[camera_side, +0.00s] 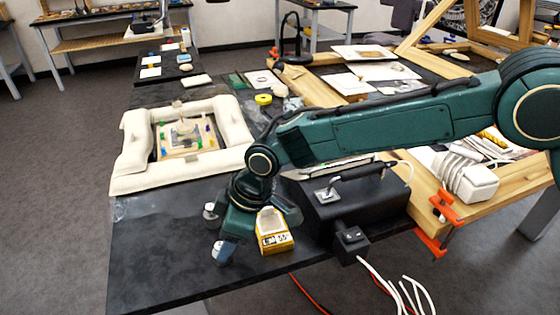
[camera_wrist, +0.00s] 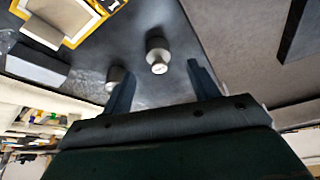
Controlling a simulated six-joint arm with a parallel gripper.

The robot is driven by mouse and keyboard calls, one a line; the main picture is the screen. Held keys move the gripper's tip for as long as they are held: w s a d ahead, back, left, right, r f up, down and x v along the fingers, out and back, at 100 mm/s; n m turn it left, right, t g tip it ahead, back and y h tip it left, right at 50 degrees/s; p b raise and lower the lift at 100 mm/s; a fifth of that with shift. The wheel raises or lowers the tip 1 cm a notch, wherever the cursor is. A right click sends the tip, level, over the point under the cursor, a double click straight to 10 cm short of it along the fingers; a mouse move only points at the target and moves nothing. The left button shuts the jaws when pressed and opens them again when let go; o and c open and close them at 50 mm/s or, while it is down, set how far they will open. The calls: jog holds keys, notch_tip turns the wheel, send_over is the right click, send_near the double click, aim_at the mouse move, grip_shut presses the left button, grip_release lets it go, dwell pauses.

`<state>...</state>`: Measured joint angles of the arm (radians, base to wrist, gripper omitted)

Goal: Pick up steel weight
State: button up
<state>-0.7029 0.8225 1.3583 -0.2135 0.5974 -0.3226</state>
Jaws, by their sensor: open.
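Two small steel weights stand on the dark table. In the side view, one weight (camera_side: 211,211) is left of my gripper (camera_side: 236,216) and the other (camera_side: 222,251) is nearer the front. In the wrist view, one weight (camera_wrist: 158,52) lies ahead of the gap between the fingers of my gripper (camera_wrist: 158,70). The other weight (camera_wrist: 114,77) is beside the left finger and partly hidden by it. My gripper is open and holds nothing. I cannot tell how far its fingertips are from the table.
A yellow box (camera_side: 274,240) stands right of my gripper. A black case (camera_side: 355,212) is further right. A cream padded frame (camera_side: 135,178) with small coloured pieces inside lies behind left. The dark table (camera_side: 165,265) is clear at the front left.

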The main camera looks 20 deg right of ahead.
jog(key=shift+a+f, duration=0.15)
jog(key=shift+f, duration=0.1)
jog(key=shift+x, duration=2.6)
jog(key=shift+w, duration=0.2)
jog(key=shift+r, duration=0.1)
jog(key=c, duration=1.1)
